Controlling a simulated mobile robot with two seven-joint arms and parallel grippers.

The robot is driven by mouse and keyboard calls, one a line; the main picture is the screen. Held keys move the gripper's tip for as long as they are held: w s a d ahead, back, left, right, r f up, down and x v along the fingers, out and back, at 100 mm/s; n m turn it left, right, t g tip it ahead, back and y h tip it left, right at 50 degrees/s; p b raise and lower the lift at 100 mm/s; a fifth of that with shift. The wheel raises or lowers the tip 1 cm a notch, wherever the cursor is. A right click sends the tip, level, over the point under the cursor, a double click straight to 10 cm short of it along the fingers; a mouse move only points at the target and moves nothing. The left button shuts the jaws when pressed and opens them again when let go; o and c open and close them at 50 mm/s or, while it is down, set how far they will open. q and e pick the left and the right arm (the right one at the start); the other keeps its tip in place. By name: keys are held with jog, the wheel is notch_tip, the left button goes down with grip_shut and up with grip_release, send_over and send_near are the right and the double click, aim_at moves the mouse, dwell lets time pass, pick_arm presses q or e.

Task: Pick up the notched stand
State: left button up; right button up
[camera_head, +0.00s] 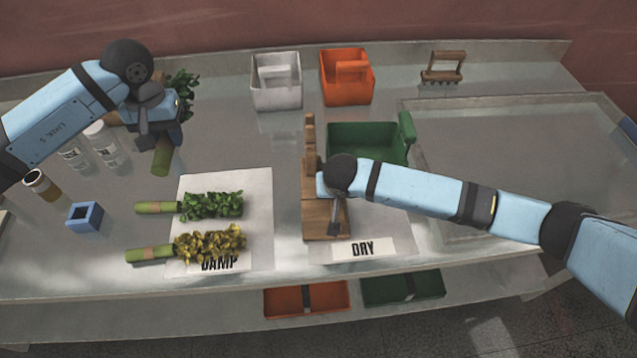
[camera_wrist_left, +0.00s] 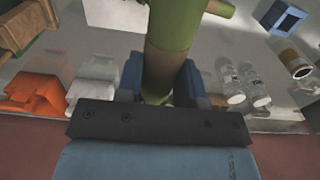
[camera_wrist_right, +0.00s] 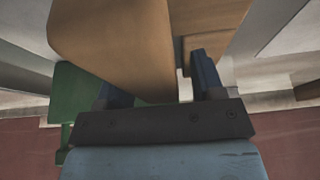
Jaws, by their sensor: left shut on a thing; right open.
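The notched stand is wooden, with a flat base (camera_head: 320,222) and a notched upright (camera_head: 309,140), standing by the DRY label. My right gripper (camera_head: 335,222) is over the base, partly hidden by its own wrist. In the right wrist view its open fingers (camera_wrist_right: 160,85) are either side of a wooden part of the stand (camera_wrist_right: 125,45); contact is unclear. My left gripper (camera_head: 158,130) is shut on a green-stemmed bundle (camera_head: 162,158), held above the left of the table. The stem (camera_wrist_left: 170,45) shows between its fingers (camera_wrist_left: 160,85) in the left wrist view.
Two leafy bundles, green (camera_head: 212,206) and yellow (camera_head: 210,245), lie by the DAMP label (camera_head: 219,264). A green crate (camera_head: 360,130) stands close behind the stand. White (camera_head: 277,95) and orange (camera_head: 347,90) caddies are at the back. Bottles (camera_head: 104,145) and a blue block (camera_head: 85,217) stand left.

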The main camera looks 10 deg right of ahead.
jog(key=shift+r, duration=0.1)
grip_shut()
